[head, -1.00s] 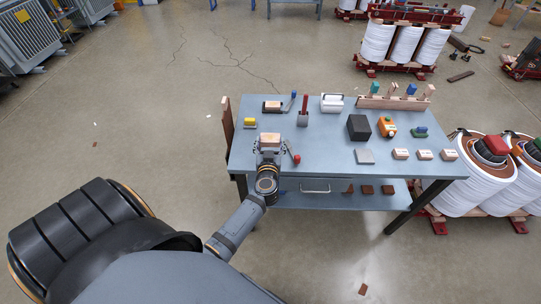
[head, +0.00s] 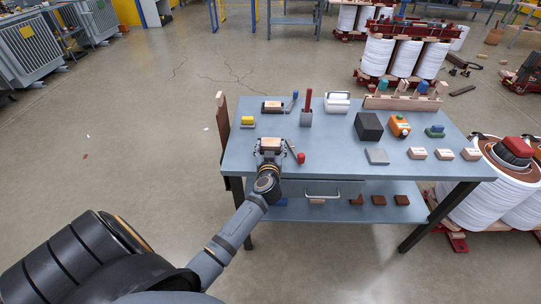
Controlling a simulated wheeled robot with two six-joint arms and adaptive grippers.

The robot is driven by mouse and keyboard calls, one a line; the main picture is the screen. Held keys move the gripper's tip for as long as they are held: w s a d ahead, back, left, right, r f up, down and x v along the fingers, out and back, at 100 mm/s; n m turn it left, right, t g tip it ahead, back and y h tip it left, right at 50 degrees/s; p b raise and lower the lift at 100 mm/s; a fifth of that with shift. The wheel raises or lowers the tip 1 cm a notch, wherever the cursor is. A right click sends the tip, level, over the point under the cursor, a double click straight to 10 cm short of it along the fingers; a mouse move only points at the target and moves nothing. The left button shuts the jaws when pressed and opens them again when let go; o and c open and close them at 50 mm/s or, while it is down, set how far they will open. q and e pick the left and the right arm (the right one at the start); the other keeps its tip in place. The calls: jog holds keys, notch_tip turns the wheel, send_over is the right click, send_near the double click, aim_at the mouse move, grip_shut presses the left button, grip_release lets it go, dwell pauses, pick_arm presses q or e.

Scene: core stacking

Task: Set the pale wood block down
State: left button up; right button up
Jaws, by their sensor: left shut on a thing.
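The pale wood block (head: 271,143) is at the front left of the blue-grey workbench (head: 335,152). My left gripper (head: 270,150) is shut on the block from the near side, over the front part of the bench top. I cannot tell whether the block touches the surface or is held just above it. The gripper and wrist hide the block's near lower side. My right gripper is not in view.
A red-knobbed tool (head: 300,158) lies close right of the gripper. Bare bench lies between the tool and plate.

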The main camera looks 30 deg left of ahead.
pick_arm(q)
jog(key=shift+r, duration=0.1)
jog(key=o, duration=1.3)
jog(key=p+v, duration=0.3)
jog(key=v, duration=0.9)
